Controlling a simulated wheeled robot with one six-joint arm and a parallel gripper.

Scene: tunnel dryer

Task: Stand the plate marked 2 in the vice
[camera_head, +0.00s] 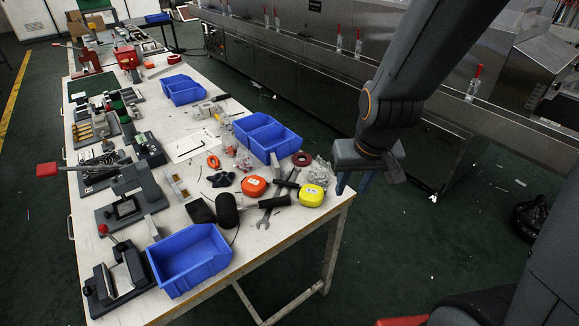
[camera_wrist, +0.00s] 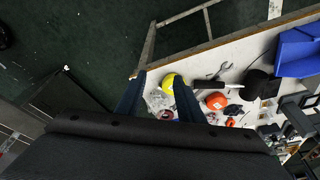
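My gripper (camera_head: 353,186) hangs by the right front corner of the workbench, apart from everything on it. In the wrist view my gripper (camera_wrist: 159,80) shows two dark blue fingers spread apart with nothing held between them. I cannot make out a plate marked 2 in either view. A dark clamp-like fixture with a red knob (camera_head: 118,282) stands at the bench's near left corner. A red device (camera_head: 127,57) stands toward the far end. I cannot tell whether either one is the vice.
The workbench (camera_head: 262,240) is crowded. It carries a blue bin (camera_head: 190,262), more bins behind, a yellow tape measure (camera_head: 312,195), an orange one (camera_head: 254,186), a black mallet (camera_head: 228,209) and several fixtures along the left. A steel machine (camera_head: 300,85) runs behind. Green floor lies between.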

